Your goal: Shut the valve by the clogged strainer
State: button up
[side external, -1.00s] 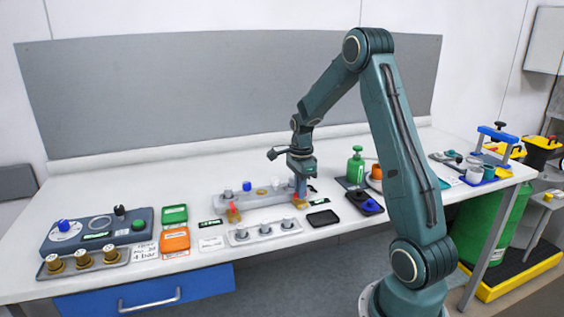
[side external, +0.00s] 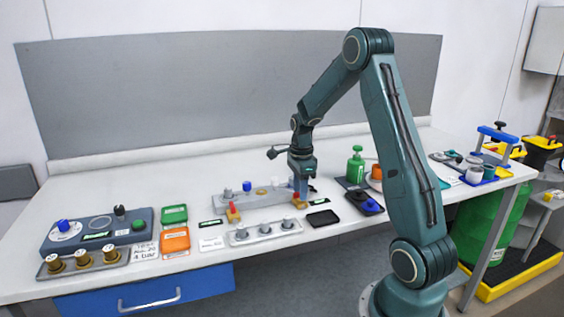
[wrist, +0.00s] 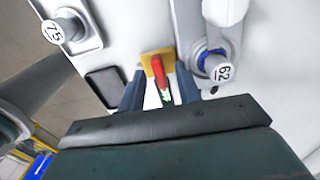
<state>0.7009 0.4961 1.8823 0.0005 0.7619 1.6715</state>
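A valve with a red lever (wrist: 160,77) on a yellow-brown body (wrist: 158,60) lies between my gripper's fingers in the wrist view. My gripper (wrist: 161,88) is open, with one finger on each side of the lever and gaps visible. In the side view my gripper (side external: 300,192) points down over this valve at the right end of the grey pipe block (side external: 263,199). A second red-levered valve (side external: 232,212) stands at the block's left end. A grey cylinder marked 62 with a blue ring (wrist: 213,62) stands beside the nearer valve. I cannot tell which strainer is clogged.
A tray with several grey knobs (side external: 240,242) and a black pad (side external: 323,218) lie in front of the block. A green bottle (side external: 355,167) stands to the right. Orange (side external: 174,241) and green (side external: 174,214) boxes and a control panel (side external: 88,240) are left.

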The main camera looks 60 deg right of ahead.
jog(key=shift+r, duration=0.1)
notch_tip(320, 180, up, 14)
dwell(0.8)
jog(key=shift+a, duration=0.1)
jog(key=s+a+r+n+t+h, duration=0.1)
jog(key=s+a+r+n, duration=0.15)
jog(key=a+n, duration=0.45)
jog(key=s+a+r+n+t, duration=0.15)
jog(key=a+r+n, duration=0.3)
jog(key=a, duration=0.55)
jog(key=s+a+f+n+t+y, duration=0.1)
jog(key=s+a+f+n+t, duration=0.2)
jog(key=s+a+n, duration=0.8)
jog(key=n, duration=0.4)
jog(key=shift+s+n, duration=0.35)
